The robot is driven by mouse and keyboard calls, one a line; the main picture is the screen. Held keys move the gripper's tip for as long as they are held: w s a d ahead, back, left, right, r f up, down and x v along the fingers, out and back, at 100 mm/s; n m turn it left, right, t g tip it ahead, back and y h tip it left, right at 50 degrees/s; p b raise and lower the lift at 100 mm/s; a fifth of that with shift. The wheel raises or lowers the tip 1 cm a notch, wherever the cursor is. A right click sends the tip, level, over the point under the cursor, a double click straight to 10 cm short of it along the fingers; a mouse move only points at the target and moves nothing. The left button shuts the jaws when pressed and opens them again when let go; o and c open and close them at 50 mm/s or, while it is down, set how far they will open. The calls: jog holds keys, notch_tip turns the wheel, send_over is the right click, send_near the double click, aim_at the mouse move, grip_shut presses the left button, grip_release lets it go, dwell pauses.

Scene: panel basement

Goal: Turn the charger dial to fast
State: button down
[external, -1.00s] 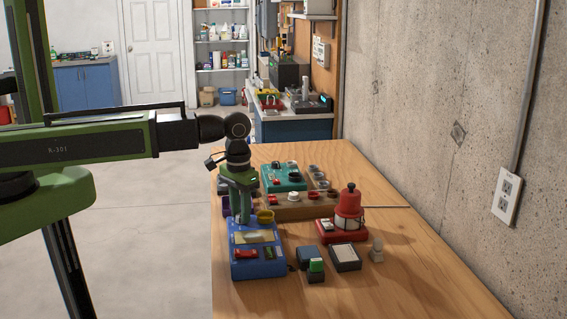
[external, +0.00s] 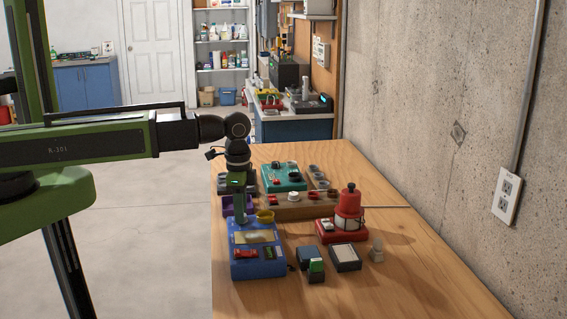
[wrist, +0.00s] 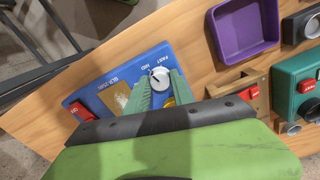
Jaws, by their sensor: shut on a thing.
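The blue charger (external: 258,268) sits on the near left of the wooden bench. In the wrist view its face (wrist: 125,77) shows FAST and MID printed beside a white dial (wrist: 159,77). The dial has a dark pointer mark, but I cannot tell surely which label it points to. My gripper (external: 239,222) reaches straight down onto the charger's far left part. In the wrist view its two green fingers (wrist: 160,86) are shut on the dial, one at each side. A red switch (wrist: 81,111) sits on the charger's face. The external view hides the dial behind my gripper.
A teal device (external: 283,178) is farther back. A red beacon unit (external: 347,217) and small boxes (external: 345,257) stand right. The bench's right front is clear.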

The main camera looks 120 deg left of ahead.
jog(key=m, duration=0.5)
jog(key=shift+m, duration=0.3)
jog(key=m, duration=0.5)
dwell(0.4)
jog(key=c, duration=1.1)
grip_release()
notch_tip(320, 180, up, 18)
jog(key=p, duration=1.7)
jog(key=shift+f, duration=0.25)
